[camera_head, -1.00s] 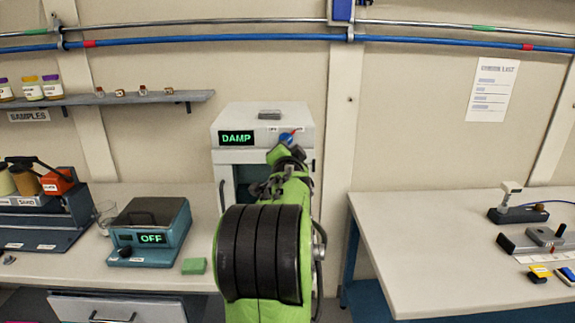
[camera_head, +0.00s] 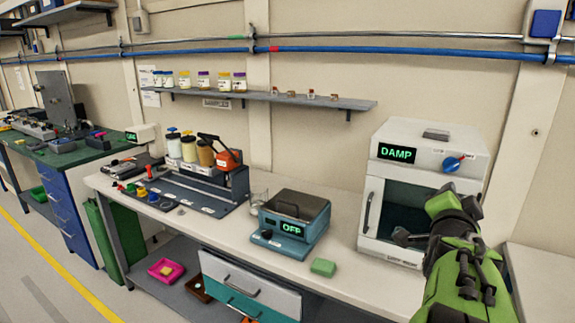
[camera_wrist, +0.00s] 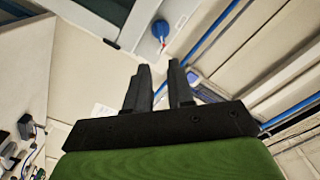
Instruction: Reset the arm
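My green and black arm (camera_head: 462,278) rises at the lower right of the head view, in front of the white DAMP cabinet (camera_head: 385,195). In the wrist view, the two dark fingers of my gripper (camera_wrist: 160,75) stand apart with nothing between them. The cabinet's blue knob also shows beyond the fingers in the wrist view (camera_wrist: 161,30). The gripper's fingers are hard to make out in the head view.
A teal OFF device (camera_head: 291,225) and a green block (camera_head: 323,267) lie on the white bench (camera_head: 215,222) left of the cabinet. A shelf (camera_head: 300,101) with jars hangs above. A pink tray (camera_head: 166,270) is below. Grey floor (camera_head: 45,285) is open at lower left.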

